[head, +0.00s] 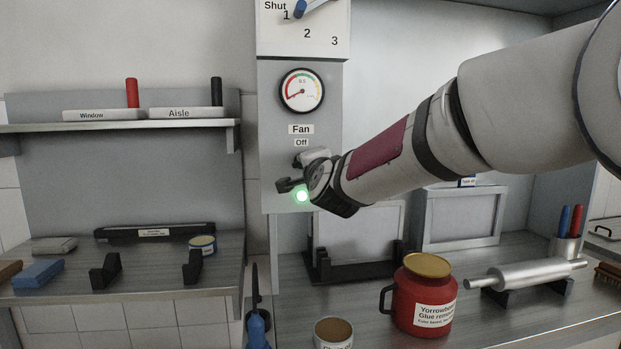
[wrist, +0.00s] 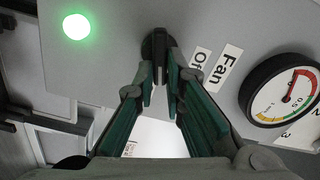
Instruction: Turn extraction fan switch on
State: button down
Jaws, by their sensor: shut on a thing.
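The fan panel (head: 271,130) is a grey upright box with a "Fan" label (head: 301,129) and an "Off" label (head: 302,142) below it. A round green light (head: 302,196) glows low on the panel, and it also shows in the wrist view (wrist: 76,27). The dark fan switch (wrist: 155,44) sits on the panel beside the "Off" label in the wrist view; in the head view my gripper (head: 290,172) hides it. In the wrist view my gripper (wrist: 160,75) is at the panel, its fingers closed on the switch's lever.
A dial gauge (head: 302,91) above the labels has its needle in the red, low end. A selector with a blue handle (head: 311,8) is above. A red jug (head: 423,296), a steel roller (head: 525,274) and a brown-topped jar (head: 333,332) stand on the counter below.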

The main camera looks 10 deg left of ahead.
jog(key=shift+f+m+b, duration=0.15)
jog(key=shift+m+b, duration=0.7)
jog(key=shift+b, duration=0.1)
jog(key=shift+f+m+b, duration=0.15)
jog(key=shift+m+b, duration=0.7)
jog(key=shift+b, duration=0.1)
jog(key=c, duration=1.7)
grip_release()
jog(key=shift+o, duration=0.2)
jog(key=v, duration=1.2)
jog(key=shift+r, duration=0.1)
